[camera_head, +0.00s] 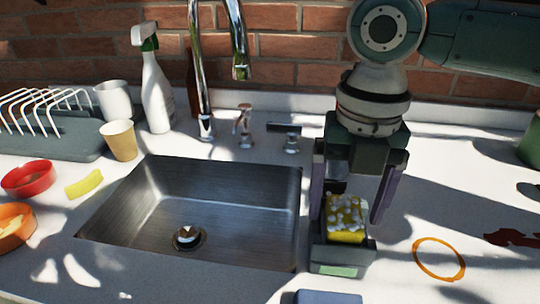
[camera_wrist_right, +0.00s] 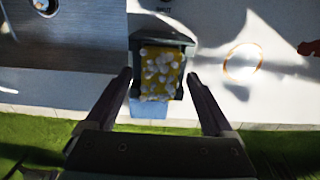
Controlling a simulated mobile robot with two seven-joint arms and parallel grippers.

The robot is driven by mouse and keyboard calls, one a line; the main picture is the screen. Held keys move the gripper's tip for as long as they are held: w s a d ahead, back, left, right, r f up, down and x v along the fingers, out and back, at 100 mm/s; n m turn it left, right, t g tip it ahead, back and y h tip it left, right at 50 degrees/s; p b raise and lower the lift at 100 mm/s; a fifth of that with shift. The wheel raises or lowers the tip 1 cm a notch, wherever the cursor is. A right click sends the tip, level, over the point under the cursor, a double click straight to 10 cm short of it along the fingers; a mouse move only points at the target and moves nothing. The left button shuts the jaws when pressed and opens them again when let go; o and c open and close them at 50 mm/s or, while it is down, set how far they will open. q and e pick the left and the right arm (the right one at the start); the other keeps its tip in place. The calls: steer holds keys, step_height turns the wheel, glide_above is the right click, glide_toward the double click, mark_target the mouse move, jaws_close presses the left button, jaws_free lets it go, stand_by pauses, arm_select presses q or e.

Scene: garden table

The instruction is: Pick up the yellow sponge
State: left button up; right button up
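The yellow sponge (camera_head: 346,219), dotted with white foam, stands in a small dark holder (camera_head: 342,256) at the sink's right front corner. In the right wrist view the sponge (camera_wrist_right: 160,73) lies ahead of and between the fingertips. My right gripper (camera_head: 350,218) is open, with one finger on each side of the sponge and a gap at both sides. It also shows in the right wrist view (camera_wrist_right: 160,76). I cannot tell how far above the sponge the fingertips are. My left gripper is not in view.
The steel sink (camera_head: 190,210) lies left of the holder, with a tall faucet (camera_head: 205,100) behind it. A blue block (camera_head: 328,297) sits in front of the holder. An orange ring (camera_head: 438,259) lies to the right. A spray bottle (camera_head: 156,95) and beige cup (camera_head: 120,140) stand back left.

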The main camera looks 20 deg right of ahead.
jaws_close()
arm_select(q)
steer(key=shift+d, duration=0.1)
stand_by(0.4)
arm_select(e)
steer(key=shift+r, duration=0.15)
